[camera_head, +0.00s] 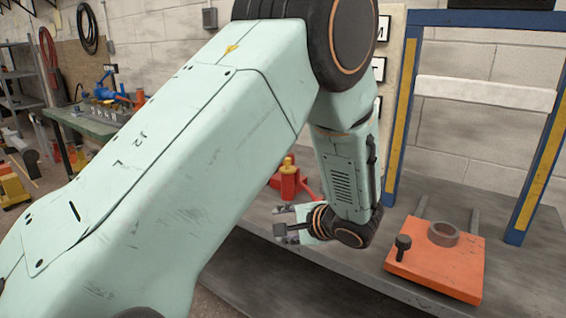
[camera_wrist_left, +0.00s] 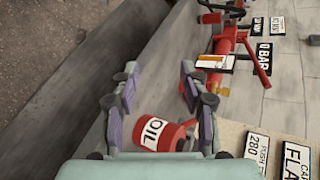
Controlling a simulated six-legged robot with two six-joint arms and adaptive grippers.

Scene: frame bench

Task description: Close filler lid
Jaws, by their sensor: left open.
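No part that I can clearly identify as the filler lid shows. In the head view, a red upright cylinder with a yellow top (camera_head: 288,182) stands on the grey bench, just beyond my left gripper (camera_head: 281,220). The wrist view shows a red pump-like assembly with a white label and a brass-coloured part (camera_wrist_left: 224,62) beyond the fingertips. My left arm hides much of the bench. My right gripper is out of view.
An orange plate (camera_head: 425,268) with a black knob and a grey ring sits on the bench at right, by a blue and yellow frame (camera_head: 400,120). Signs (camera_wrist_left: 298,160) are on the pale wall. A green side bench (camera_head: 85,125) with tools stands at far left.

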